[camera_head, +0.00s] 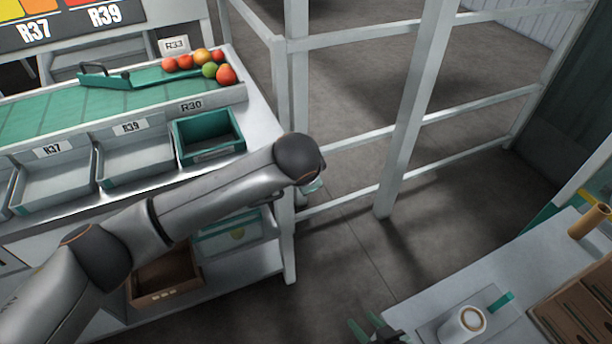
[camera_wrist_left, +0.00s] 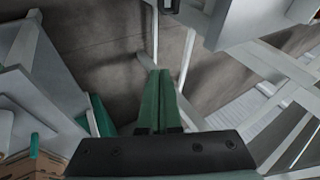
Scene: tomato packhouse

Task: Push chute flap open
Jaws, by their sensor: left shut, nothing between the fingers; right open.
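A green bar with a raised handle (camera_head: 105,78) lies across the green sorting belt (camera_head: 45,118) at the upper left; I cannot tell for sure that it is the chute flap. Several red, orange and green tomatoes (camera_head: 226,75) rest at its right end. My left arm reaches in front of the bench; its wrist hides most of the left gripper, well right of and below the bar. In the left wrist view the left gripper (camera_wrist_left: 160,72) is shut and empty, with floor behind it. My right gripper (camera_head: 366,325) is open at the bottom edge, beside the right-hand table.
Grey bins (camera_head: 135,158) and a green bin (camera_head: 208,135) line the bench front. A brown crate (camera_head: 165,278) sits below. White frame posts (camera_head: 415,110) stand right of the bench. A cup (camera_head: 462,324) stands on the right table (camera_head: 420,302). Floor between is clear.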

